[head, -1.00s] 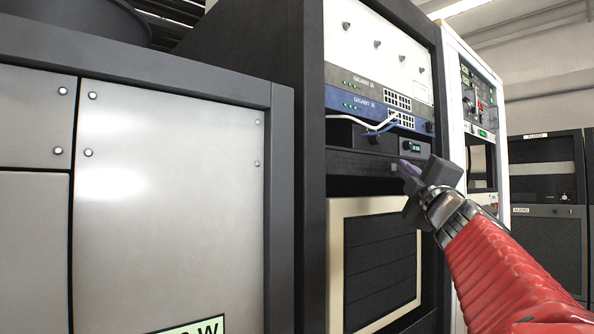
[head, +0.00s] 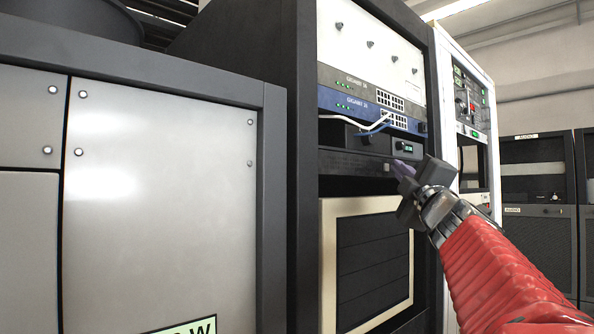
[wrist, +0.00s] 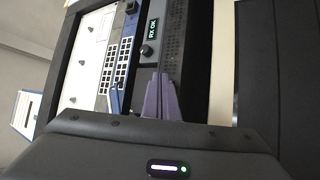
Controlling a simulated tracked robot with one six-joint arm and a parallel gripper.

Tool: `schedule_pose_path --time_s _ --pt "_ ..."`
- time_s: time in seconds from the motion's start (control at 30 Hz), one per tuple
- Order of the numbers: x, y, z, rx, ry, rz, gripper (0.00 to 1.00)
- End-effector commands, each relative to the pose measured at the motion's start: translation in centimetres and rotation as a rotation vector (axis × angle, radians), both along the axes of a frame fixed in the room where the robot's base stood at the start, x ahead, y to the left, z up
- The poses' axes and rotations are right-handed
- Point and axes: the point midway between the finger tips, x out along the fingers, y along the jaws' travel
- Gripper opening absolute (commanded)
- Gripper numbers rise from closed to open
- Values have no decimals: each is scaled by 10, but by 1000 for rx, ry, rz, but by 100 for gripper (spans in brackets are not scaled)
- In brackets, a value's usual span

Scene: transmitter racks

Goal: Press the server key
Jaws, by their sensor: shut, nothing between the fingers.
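The server (head: 350,163) is a dark, flat, perforated unit in the open rack, below a small box with a green display. A small pale square (head: 386,168), which looks like its key, sits near the right end of its front. My gripper (head: 398,166) is shut and empty, its purple fingertips just right of that square. I cannot tell whether they touch anything. In the wrist view the fingers (wrist: 158,82) point at the rack beside the server's perforated front (wrist: 174,42). The key does not show there and may be behind the fingers.
The display box (head: 405,148) with a knob sits just above the server. A blue switch (head: 350,104) with white and blue cables is above it. A cream-framed panel (head: 327,262) is below. A grey cabinet (head: 160,190) stands close on the left.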

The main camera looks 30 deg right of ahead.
Motion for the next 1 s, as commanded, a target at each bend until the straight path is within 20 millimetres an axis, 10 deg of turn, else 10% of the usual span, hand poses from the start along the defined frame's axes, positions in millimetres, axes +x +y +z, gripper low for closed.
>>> schedule_pose_path --time_s 1.0 --pt "-39 -12 0 -1 0 -3 0"
